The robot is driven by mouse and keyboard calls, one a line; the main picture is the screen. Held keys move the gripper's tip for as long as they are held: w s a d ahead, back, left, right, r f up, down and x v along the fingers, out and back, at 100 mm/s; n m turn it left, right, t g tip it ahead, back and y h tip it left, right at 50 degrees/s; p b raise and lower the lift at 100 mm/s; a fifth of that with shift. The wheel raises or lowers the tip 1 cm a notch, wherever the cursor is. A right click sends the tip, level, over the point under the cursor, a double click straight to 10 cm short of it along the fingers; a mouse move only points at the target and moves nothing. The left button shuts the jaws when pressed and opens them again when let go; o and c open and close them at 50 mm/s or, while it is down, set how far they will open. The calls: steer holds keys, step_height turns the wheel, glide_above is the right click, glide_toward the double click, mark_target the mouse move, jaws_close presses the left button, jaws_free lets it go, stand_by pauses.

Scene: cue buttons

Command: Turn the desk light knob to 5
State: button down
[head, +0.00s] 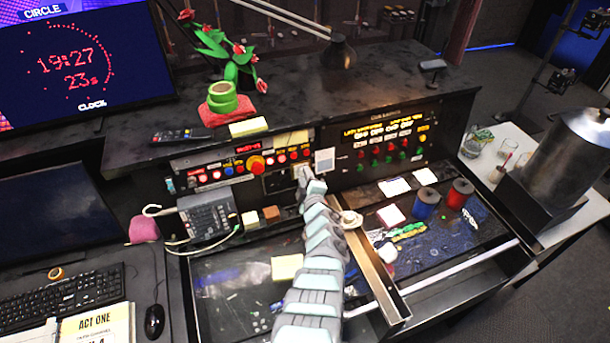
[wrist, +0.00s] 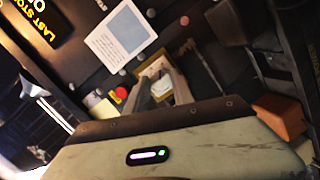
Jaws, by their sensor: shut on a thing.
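In the wrist view, my gripper (wrist: 163,86) is shut on a pale knob (wrist: 161,88) that stands on a small tan plate (wrist: 153,69) on the dark panel. The knob's marks and number are too small to read. In the head view my gripper (head: 302,174) reaches the front panel just left of a white card (head: 324,160); my arm and gripper largely hide the knob there. The desk lamp (head: 338,52) stands on the top shelf behind.
A panel of red and green buttons (head: 388,152) is on the right. A grey box (head: 207,215) and small blocks (head: 271,212) lie below left. An open drawer (head: 228,290) sits below.

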steer(key=shift+r+m, duration=0.1)
steer(key=shift+m, duration=0.7)
steer(key=c, duration=1.1)
jaws_free()
steer(key=shift+p, duration=0.3)
steer(key=p+v, duration=0.4)
steer(key=v, duration=0.6)
steer(key=shift+s+d+r, duration=0.15)
steer(key=shift+s, duration=0.15)
